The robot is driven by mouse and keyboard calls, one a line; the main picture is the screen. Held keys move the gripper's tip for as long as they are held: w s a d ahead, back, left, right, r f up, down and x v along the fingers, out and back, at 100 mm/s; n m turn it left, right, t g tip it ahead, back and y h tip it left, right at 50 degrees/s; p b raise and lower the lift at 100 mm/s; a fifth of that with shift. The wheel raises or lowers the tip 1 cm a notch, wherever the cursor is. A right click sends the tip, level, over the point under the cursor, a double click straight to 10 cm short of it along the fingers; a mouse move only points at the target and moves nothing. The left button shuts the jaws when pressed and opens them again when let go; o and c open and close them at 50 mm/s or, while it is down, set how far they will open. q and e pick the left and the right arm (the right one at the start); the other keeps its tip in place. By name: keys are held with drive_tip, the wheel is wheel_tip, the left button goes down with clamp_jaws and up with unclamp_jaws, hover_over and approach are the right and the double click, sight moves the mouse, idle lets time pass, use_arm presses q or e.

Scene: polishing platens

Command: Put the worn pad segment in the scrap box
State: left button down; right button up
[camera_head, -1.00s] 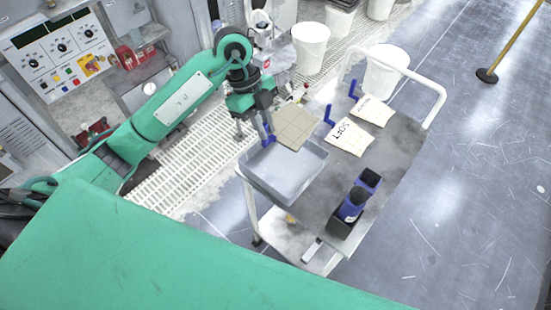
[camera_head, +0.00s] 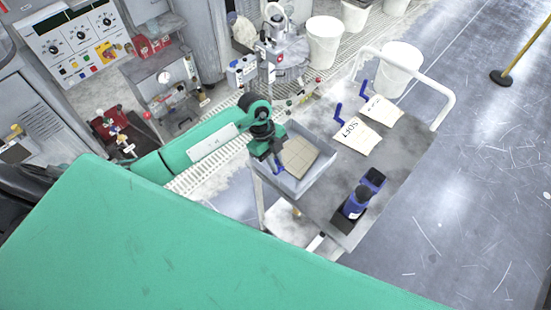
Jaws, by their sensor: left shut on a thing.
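The worn pad segment (camera_head: 299,156) is a beige, grid-marked piece with a blue tab at its left side. It shows over the open grey box (camera_head: 307,186), which I take for the scrap box. I cannot tell whether the pad touches the floor of the box. My left gripper (camera_head: 276,163) is at the left edge of the box, shut on the pad at its blue tab. Its fingertips are mostly hidden by the wrist. My right gripper is not in view.
The box stands on a grey cart (camera_head: 400,165) with a white rail. Cream pads with blue tabs, one marked SOFT (camera_head: 357,136), lie behind to the right. Blue bottles (camera_head: 356,202) stand near the cart's front. White bins (camera_head: 398,70) stand beyond.

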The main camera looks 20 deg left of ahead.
use_arm(q)
drive_tip(key=c, duration=1.4)
unclamp_jaws()
drive_tip(key=shift+f, duration=0.1)
drive_tip(key=b+v, duration=0.4)
drive_tip(key=v, duration=0.8)
